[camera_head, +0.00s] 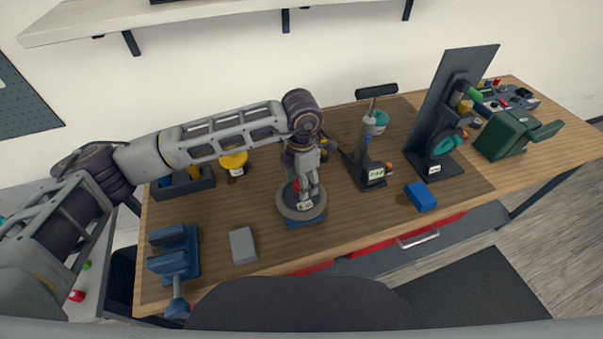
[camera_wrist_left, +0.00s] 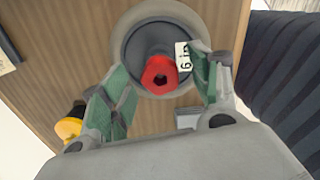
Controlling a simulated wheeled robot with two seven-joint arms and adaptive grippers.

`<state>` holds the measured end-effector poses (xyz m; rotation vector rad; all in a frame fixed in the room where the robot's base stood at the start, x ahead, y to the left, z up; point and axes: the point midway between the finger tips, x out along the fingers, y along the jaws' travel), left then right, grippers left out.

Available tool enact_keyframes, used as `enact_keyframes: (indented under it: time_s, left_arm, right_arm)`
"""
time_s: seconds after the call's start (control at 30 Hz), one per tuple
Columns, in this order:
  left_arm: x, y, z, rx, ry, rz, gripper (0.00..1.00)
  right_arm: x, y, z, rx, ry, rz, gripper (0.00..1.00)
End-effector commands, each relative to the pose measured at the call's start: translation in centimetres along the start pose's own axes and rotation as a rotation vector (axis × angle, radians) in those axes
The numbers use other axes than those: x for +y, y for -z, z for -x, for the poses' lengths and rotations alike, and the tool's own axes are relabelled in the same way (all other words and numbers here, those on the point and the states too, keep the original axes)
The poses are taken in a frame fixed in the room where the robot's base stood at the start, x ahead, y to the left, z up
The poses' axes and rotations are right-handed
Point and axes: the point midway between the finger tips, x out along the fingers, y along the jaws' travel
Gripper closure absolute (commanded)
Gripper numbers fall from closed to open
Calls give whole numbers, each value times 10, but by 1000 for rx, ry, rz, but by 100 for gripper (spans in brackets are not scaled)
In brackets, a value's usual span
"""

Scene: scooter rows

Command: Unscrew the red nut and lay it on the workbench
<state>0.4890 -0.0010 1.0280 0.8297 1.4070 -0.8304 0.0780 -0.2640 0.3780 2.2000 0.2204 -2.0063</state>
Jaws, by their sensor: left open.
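The red nut (camera_wrist_left: 159,76) sits at the centre of a round grey wheel-like disc (camera_wrist_left: 133,22) with a "6 in" label, on a dark hub. In the head view a bit of the red nut (camera_head: 296,186) shows beside my gripper, above the disc (camera_head: 289,208) and its blue base (camera_head: 306,223). My left gripper (camera_head: 311,190) reaches down over the disc. In the left wrist view the left gripper (camera_wrist_left: 160,64) is open, with one green-padded finger on each side of the nut and visible gaps between. My right gripper is not in view.
The wooden workbench (camera_head: 340,228) has bare room around the grey block (camera_head: 243,245) and blue block (camera_head: 421,196). A blue vise (camera_head: 174,252) stands at left, a yellow item (camera_head: 233,160) behind. A handlebar stand (camera_head: 369,174), a dark upright panel (camera_head: 440,95) and a green box (camera_head: 502,135) stand right.

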Motion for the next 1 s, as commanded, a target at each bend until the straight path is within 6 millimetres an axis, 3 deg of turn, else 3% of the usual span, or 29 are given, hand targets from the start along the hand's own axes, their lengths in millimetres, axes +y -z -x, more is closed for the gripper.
enact_keyframes:
  time_s: [0.33,0.7,1.0]
  left_arm:
    - [0,0,-2,0,-1,0,39]
    - [0,0,-2,0,0,0,87]
    - [0,0,-2,-1,0,61,87]
  right_arm:
    - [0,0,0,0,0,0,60]
    - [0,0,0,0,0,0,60]
    - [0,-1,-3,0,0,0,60]
